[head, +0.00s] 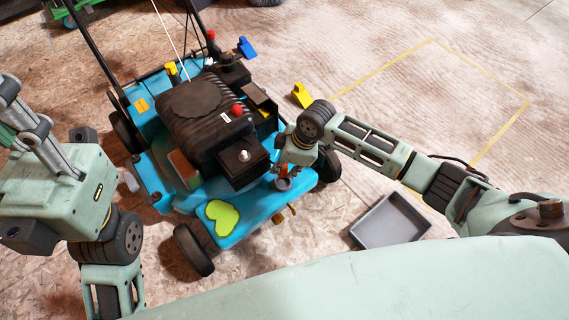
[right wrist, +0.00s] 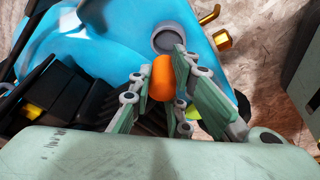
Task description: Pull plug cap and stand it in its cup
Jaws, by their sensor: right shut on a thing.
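My right gripper (head: 284,172) is low over the front right of the blue mower deck. In the right wrist view my right gripper (right wrist: 164,92) is shut on the orange plug cap (right wrist: 163,76), which shows between the fingers. A round grey cup (right wrist: 168,38) is set in the blue deck, just beyond the cap in that view. The cup also shows in the head view (head: 283,185), right below the gripper. The cap appears beside or above the cup; its height over it is unclear. My left arm is at the left, and its fingers are not clear.
The mower's black engine (head: 200,110) with a red knob (head: 237,110) stands left of my right gripper. A grey tray (head: 390,220) lies on the floor to the right. A brass-coloured fitting (right wrist: 222,40) sticks out beside the cup. The floor inside the yellow outline is clear.

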